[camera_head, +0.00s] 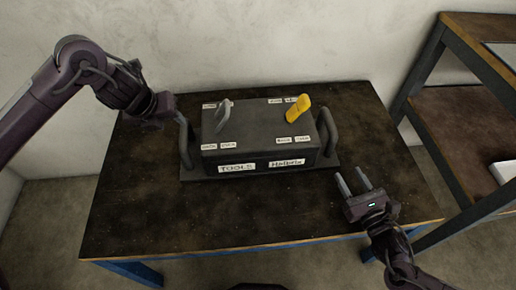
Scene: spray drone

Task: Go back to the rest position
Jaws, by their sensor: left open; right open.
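My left gripper (181,117) is at the left side of the black box, close to its left handle (184,140). Its fingers are partly hard to make out against the dark handle, and I cannot tell whether they touch it. My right gripper (353,183) is open and empty over the table, to the right of and in front of the box, with its two fingers pointing up and left in the picture.
A black box (261,160) with side handles, labels, a grey lever (222,115) and a yellow lever (298,110) stands on the dark table (260,215). A shelf (460,110) stands at the right. A wall is behind. The table's front is clear.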

